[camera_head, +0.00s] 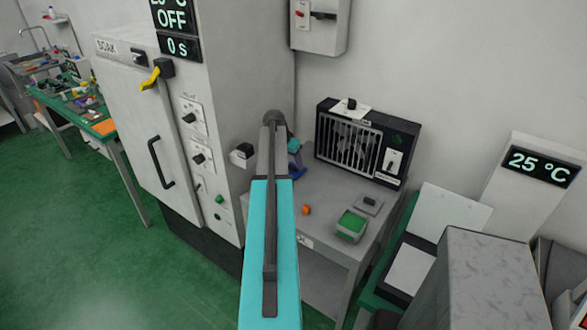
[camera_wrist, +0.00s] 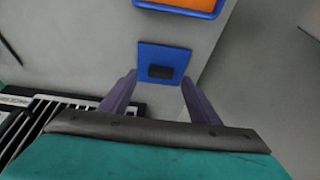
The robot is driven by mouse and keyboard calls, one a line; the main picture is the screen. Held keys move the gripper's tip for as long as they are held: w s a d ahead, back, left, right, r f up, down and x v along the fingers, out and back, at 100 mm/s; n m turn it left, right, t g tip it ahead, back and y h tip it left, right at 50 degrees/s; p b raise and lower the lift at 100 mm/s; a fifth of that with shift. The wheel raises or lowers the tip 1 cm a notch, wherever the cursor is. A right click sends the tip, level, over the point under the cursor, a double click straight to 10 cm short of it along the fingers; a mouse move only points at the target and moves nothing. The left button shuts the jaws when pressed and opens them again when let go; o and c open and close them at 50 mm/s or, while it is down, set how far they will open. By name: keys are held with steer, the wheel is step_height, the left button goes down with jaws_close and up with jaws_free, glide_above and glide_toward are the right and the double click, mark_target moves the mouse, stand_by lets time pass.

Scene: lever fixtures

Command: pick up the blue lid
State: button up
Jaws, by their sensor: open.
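The blue lid (camera_wrist: 163,56) is a flat square plate with a dark block-shaped knob (camera_wrist: 160,72) in its middle. In the wrist view it lies on a grey surface, beyond and between the fingertips. My gripper (camera_wrist: 159,77) is open, with one purple-grey finger on either side of the knob in the picture. Nothing is held, and I cannot tell the height of the fingertips above the lid. In the head view my arm hides the gripper, and a small blue patch (camera_head: 298,170) shows beside the arm; I cannot tell what it is.
In the wrist view, a blue tray with orange inside (camera_wrist: 185,5) lies beyond the lid, and a black slatted unit (camera_wrist: 35,103) is at lower left. The head view shows a green-topped container (camera_head: 351,227) and an orange piece (camera_head: 306,209) on the grey table (camera_head: 322,237), beside a tall cabinet (camera_head: 232,110).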

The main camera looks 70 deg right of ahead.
mark_target(292, 167)
steer(key=shift+p+x, duration=0.3)
steer(key=shift+x, duration=0.9)
steer(key=c, duration=1.1)
steer(key=shift+r, duration=0.1)
steer(key=shift+c, duration=0.2)
step_height(292, 167, up, 10)
steer(key=b, duration=0.3)
steer(key=shift+b, duration=0.3)
